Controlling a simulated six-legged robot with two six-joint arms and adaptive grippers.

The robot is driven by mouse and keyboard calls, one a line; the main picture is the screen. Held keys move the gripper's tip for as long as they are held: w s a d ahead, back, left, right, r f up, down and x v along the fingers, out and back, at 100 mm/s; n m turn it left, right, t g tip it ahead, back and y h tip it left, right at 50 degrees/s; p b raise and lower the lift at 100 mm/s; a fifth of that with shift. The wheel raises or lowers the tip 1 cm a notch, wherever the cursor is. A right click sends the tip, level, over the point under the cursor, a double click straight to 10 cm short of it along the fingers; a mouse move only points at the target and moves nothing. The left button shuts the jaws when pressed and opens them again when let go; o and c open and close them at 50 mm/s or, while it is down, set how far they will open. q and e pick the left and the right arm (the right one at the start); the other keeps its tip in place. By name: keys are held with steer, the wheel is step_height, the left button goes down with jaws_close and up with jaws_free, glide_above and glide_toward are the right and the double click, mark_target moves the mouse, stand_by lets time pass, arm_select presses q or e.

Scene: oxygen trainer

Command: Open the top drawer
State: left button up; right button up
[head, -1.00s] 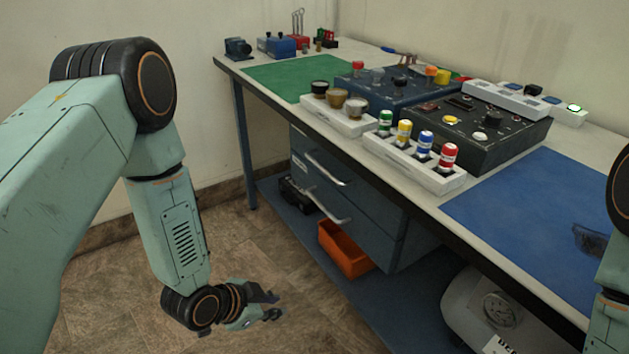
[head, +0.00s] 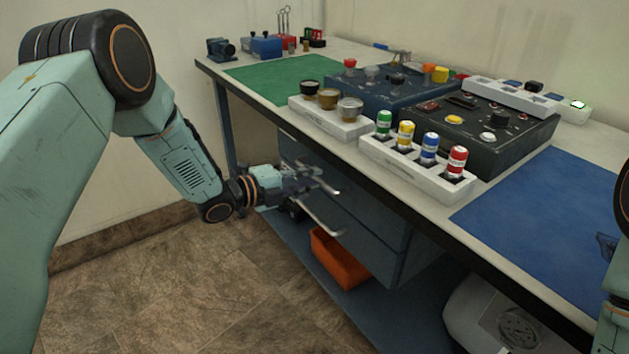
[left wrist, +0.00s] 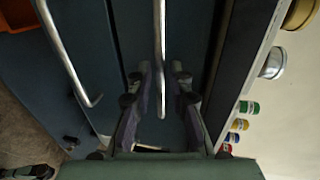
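The top drawer (head: 365,206) is the upper blue-grey front under the bench and looks shut. Its metal bar handle (head: 327,186) is partly hidden by my left gripper (head: 314,178), which is at the drawer front. In the left wrist view, my left gripper (left wrist: 164,82) is open, with one finger on each side of the top handle (left wrist: 160,45). The handle's end lies between the fingers, and I see a gap on both sides. The lower drawer's handle (left wrist: 66,52) is off to the left there.
The bench top (head: 415,195) overhangs the drawers close above my left gripper. An orange bin (head: 340,262) stands on the lower shelf (head: 375,320). A white rack (head: 420,172) of coloured bottles sits near the bench edge. The floor (head: 190,290) in front is clear.

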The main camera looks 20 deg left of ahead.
arm_select(q)
steer(key=shift+x, duration=1.1)
steer(key=shift+s+r, duration=0.15)
steer(key=shift+s, duration=0.05)
steer(key=shift+c, duration=0.2)
steer(key=shift+w+d, duration=0.1)
jaws_close()
